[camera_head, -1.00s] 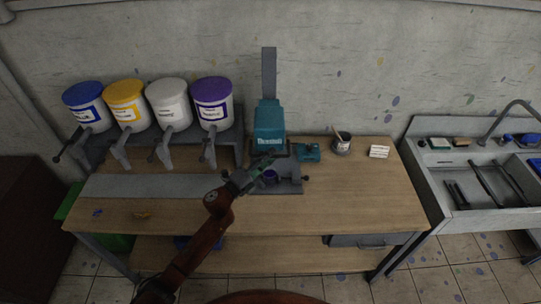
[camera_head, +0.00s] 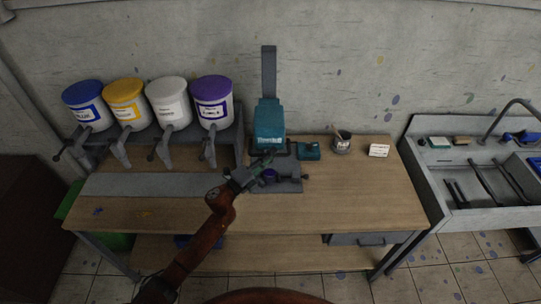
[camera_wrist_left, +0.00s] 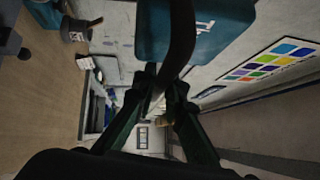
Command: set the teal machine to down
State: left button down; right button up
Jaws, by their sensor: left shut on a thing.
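The teal machine (camera_head: 269,122) stands at the back of the wooden table, with a tall grey column and a grey base plate (camera_head: 289,184). Its teal head is raised above the base. My left gripper (camera_head: 266,163) is just in front of and below the head. In the left wrist view, the gripper (camera_wrist_left: 160,88) is shut on a dark curved bar (camera_wrist_left: 181,35), which looks like the machine's handle; the teal head (camera_wrist_left: 215,30) is close behind it. A dark round object (camera_head: 270,176) sits on the base, partly hidden by the gripper. My right gripper is not in view.
Several paint buckets (camera_head: 170,100) with spouts stand on a rack at the left. A sink (camera_head: 480,180) is further right. The table front (camera_head: 330,215) is clear.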

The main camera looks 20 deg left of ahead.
pick_arm(q)
jog(key=shift+f, duration=0.15)
notch_tip(320, 180, down, 11)
jog(key=b, duration=0.9)
jog(key=c, duration=2.2)
grip_release()
jog(key=shift+f, duration=0.1)
jog(key=shift+o, duration=1.2)
jog(key=shift+r, duration=0.2)
jog(key=shift+s+a, duration=0.1)
